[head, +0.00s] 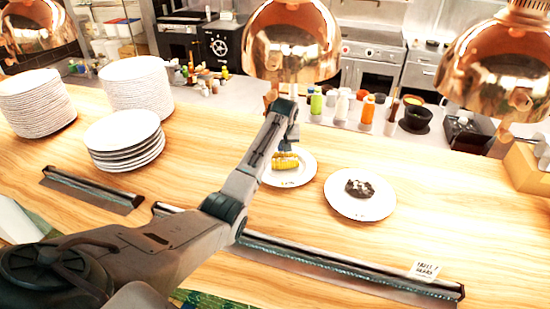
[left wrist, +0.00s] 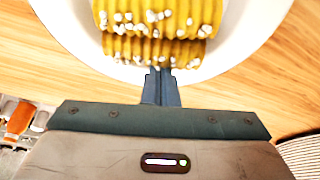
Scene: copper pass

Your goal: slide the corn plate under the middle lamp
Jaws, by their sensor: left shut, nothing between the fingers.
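The corn plate (head: 308,168) is a white round plate on the wooden counter, with yellow corn (head: 285,164) on it. The middle lamp (head: 292,42) is a copper dome; in the head view it hangs above and behind the plate. My left gripper (head: 288,143) is at the plate's far side, partly hidden by its own wrist. In the left wrist view its shut fingers (left wrist: 160,78) overlap the plate's rim beside the corn (left wrist: 155,30), with nothing between them. Whether they touch the plate I cannot tell. My right gripper is not in view.
A second white plate with dark food (head: 360,211) sits close on the right. Stacks of plates (head: 125,140) stand at left. A dark rail (head: 350,268) with a small card (head: 425,269) runs along the front. Bottles (head: 367,110) stand behind. The counter right of the second plate is clear.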

